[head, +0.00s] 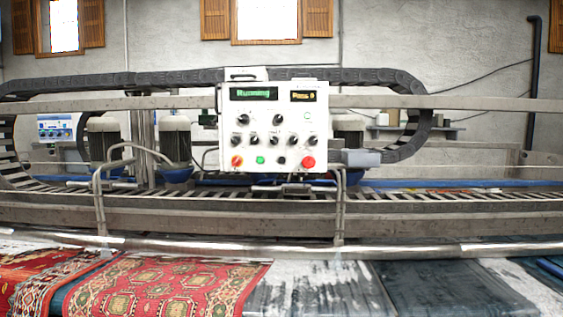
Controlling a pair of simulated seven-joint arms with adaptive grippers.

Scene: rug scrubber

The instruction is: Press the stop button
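A white control panel (272,148) stands at the centre of the head view, mounted on the machine's rail. A large red button (308,162), which looks like the stop button, sits at its lower right. Several black knobs (278,119) fill the middle. A green display (253,93) reads "Running" and a smaller display (303,97) shows yellow text. Neither of my grippers is in view.
A metal rail (400,245) runs across in front, below the panel. Red patterned rugs (160,288) and dark rugs (440,285) lie at the front. A black cable chain (180,77) loops behind the panel. The space directly before the panel looks clear.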

